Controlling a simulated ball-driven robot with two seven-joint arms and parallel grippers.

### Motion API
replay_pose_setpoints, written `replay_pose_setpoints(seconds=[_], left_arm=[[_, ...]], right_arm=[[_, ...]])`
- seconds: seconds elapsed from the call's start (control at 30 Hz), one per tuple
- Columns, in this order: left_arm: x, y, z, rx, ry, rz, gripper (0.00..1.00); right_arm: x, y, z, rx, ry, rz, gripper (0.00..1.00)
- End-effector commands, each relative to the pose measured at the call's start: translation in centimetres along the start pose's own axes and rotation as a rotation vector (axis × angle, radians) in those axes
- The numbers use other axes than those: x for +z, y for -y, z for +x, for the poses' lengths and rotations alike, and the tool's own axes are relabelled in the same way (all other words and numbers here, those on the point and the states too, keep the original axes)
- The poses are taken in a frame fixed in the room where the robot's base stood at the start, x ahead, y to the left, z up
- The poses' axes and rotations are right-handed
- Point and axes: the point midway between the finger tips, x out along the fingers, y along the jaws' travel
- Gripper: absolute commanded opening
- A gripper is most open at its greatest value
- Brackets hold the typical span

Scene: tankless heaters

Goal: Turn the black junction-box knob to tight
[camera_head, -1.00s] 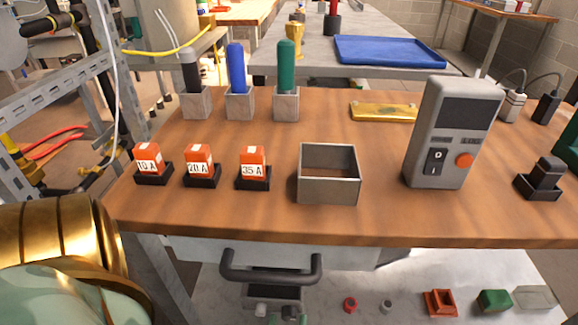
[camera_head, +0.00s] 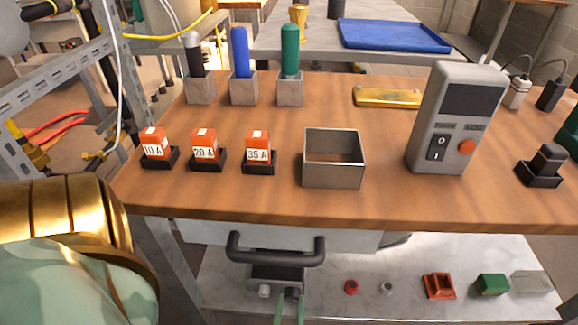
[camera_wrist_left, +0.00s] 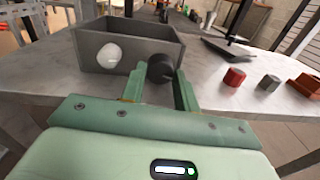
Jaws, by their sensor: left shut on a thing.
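The grey junction box (camera_head: 277,272) sits on the low shelf under the bench, partly behind the drawer handle. It also shows in the left wrist view (camera_wrist_left: 125,48). A pale round knob (camera_wrist_left: 109,54) is on the left of its front face. The black knob (camera_wrist_left: 160,68) is on the right of that face. My left gripper (camera_wrist_left: 160,76) is shut on the black knob, one green finger on each side. In the head view, the fingertips (camera_head: 290,297) reach up to the box front from below. No tight mark is readable. My right gripper is not in view.
Red (camera_head: 351,287) and grey (camera_head: 386,288) small parts stand on the shelf right of the box, then an orange frame (camera_head: 439,286) and a green block (camera_head: 491,285). The drawer handle (camera_head: 276,246) hangs above the box. The wooden bench (camera_head: 250,208) overhangs the shelf.

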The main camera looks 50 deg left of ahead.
Motion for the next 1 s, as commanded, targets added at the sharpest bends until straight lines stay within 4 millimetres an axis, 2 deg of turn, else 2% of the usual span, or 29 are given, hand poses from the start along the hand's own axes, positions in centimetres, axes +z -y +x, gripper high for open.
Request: replay_pose_setpoints(seconds=[0.4,1.0], left_arm=[[0.1,0.1,-0.1,0.002,-0.014,0.23,0.08],[0.0,0.1,-0.2,0.0,-0.017,0.276,0.08]], right_arm=[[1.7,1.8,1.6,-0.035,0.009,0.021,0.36],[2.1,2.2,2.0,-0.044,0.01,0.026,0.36]])
